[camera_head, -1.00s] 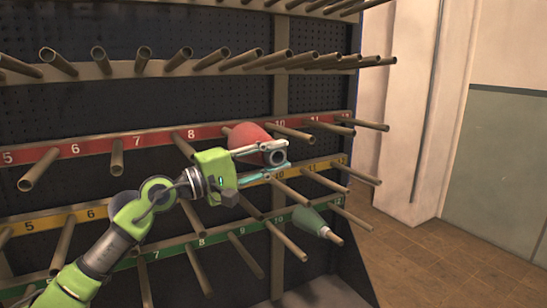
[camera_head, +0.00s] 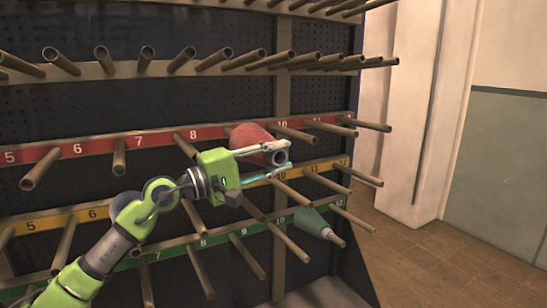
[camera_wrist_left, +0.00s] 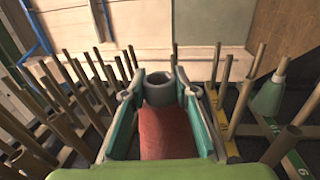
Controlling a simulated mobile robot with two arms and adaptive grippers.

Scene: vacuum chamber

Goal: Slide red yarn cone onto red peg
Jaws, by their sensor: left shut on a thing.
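The red yarn cone (camera_head: 250,136) is at the red-labelled rail (camera_head: 160,138), between the 8 and 10 labels. Its wide end faces the rack and its narrow grey tube end points out. My left gripper (camera_head: 277,160) is shut on the narrow end, one finger above and one below in the head view. The left wrist view shows the cone (camera_wrist_left: 166,132) between the two fingers, with the open tube mouth at their tips. The number 9 label and any peg behind the cone are hidden, so I cannot tell whether a peg is inside it. My right gripper is out of view.
Bare pegs stick out on both sides along the red rail, the yellow rail (camera_head: 92,214) and the green rail (camera_head: 222,236). A green cone (camera_head: 312,222) sits on a lower right peg. Another row of pegs (camera_head: 215,59) runs above. Open floor (camera_head: 450,255) lies right.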

